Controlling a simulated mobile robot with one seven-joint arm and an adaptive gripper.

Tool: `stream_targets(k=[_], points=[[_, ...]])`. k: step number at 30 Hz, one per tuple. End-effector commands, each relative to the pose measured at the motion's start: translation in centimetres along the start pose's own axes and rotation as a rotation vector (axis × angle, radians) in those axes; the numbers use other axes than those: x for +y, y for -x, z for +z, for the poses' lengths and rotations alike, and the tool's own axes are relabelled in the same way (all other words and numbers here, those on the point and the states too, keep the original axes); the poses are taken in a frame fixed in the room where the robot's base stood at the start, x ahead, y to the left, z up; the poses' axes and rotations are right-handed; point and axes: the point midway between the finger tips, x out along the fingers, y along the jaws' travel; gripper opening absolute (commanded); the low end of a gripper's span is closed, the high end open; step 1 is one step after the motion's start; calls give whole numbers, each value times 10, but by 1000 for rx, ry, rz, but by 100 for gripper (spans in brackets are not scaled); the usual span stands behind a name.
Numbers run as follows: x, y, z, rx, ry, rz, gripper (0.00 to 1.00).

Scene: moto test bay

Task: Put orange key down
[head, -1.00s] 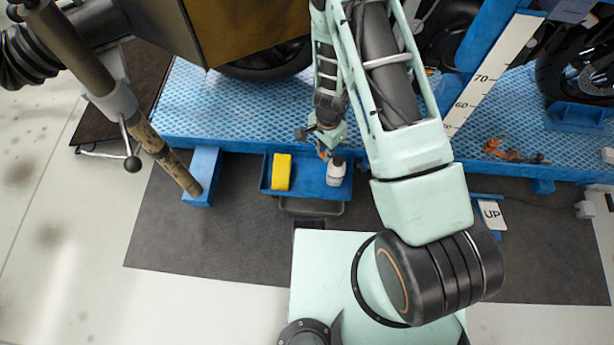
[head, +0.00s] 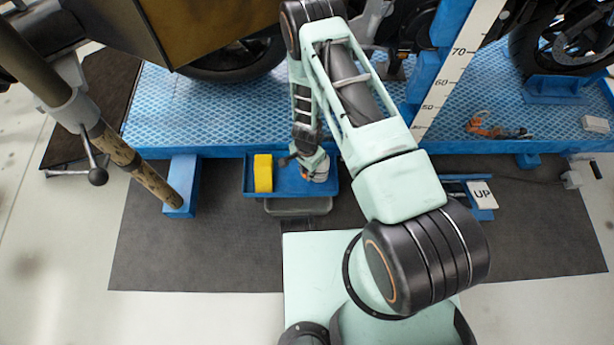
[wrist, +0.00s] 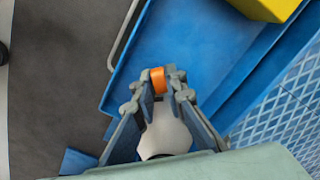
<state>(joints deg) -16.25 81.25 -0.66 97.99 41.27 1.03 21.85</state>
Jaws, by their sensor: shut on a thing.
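The orange key (wrist: 157,80) shows as a small orange piece between my fingertips in the wrist view. My gripper (wrist: 156,84) is shut on it, above the blue tray (wrist: 180,40). In the head view my gripper (head: 308,168) is over the right part of the tray (head: 284,190), and the key is not clear there. A white container (wrist: 165,132) shows between my fingers, below the key in the wrist picture. I cannot tell whether the key touches the tray or the container.
A yellow block (head: 263,173) lies in the tray's left part, with free tray floor beside it. The blue lift platform (head: 200,115) borders the tray behind. An orange and grey item (head: 485,127) lies on the platform at right. A post (head: 130,160) slants at left.

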Motion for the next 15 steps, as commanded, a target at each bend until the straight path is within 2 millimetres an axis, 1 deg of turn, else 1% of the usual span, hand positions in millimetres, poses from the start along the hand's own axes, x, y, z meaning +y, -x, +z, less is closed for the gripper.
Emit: stream_targets(k=[1,4,6,12,15], points=[[0,-13,0,-1,0,1,0],[0,-27,0,-1,0,0,0],[0,-30,0,0,0,0,0],[0,-29,0,0,0,0,0],[0,-32,0,0,0,0,0]])
